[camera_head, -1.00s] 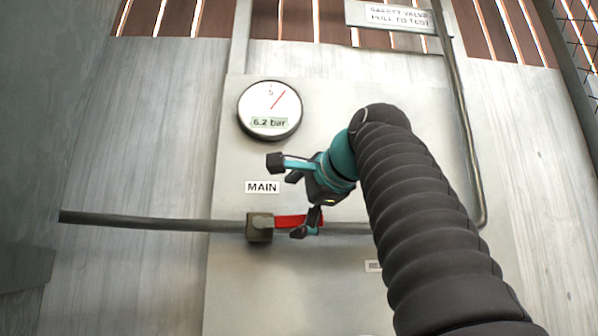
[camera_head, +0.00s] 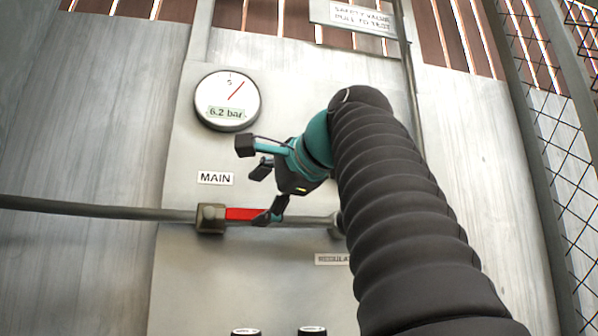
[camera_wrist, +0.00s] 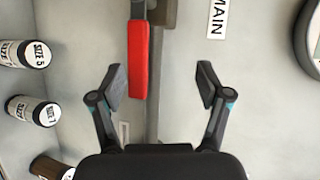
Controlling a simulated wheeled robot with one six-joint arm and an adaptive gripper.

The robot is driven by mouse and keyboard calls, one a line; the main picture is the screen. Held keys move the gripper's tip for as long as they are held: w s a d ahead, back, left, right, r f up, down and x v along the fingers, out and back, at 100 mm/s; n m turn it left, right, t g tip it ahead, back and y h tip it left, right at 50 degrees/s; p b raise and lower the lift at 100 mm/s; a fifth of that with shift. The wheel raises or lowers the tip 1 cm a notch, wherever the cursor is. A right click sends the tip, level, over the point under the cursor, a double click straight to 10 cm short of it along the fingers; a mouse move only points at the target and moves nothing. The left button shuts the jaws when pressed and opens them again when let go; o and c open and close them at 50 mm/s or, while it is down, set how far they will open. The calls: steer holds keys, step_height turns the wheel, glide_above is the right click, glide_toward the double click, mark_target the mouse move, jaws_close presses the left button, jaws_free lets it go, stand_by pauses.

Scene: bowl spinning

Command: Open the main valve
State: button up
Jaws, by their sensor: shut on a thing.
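The main valve (camera_head: 211,218) is a squarish brass body on a horizontal pipe, below the MAIN label (camera_head: 215,178). Its red handle (camera_head: 242,213) points right, along the pipe. The handle also shows in the wrist view (camera_wrist: 138,62). My gripper (camera_head: 257,182) is at the handle's right end, and its lower finger overlaps that end in the head view. In the wrist view my gripper (camera_wrist: 160,84) has its fingers well apart. The handle's end reaches between them, close to the left finger and clear of the right. I cannot tell whether the left finger touches it.
A round gauge (camera_head: 227,100) reading 6.2 bar is above the valve. A partly hidden label (camera_head: 332,259) is below the pipe (camera_head: 100,209). Several labelled cylinders (camera_wrist: 32,110) stand at left in the wrist view. A mesh fence (camera_head: 560,150) is at right.

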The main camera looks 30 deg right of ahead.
steer(key=shift+t, duration=0.3)
steer(key=s+r, duration=0.2)
steer(key=s, duration=0.1)
steer(key=shift+s+a, duration=0.2)
steer(key=shift+s, duration=0.05)
steer(key=shift+s+d+f, duration=0.1)
steer(key=shift+s+d, duration=0.05)
steer(key=shift+s, duration=1.3)
steer(key=shift+s+d+f, duration=0.1)
steer(key=shift+s+d, duration=0.05)
steer(key=shift+s, duration=1.35)
steer(key=shift+s+d+f, duration=0.1)
steer(key=shift+s+d, duration=0.05)
steer(key=shift+s, duration=1.3)
steer(key=shift+r, duration=0.1)
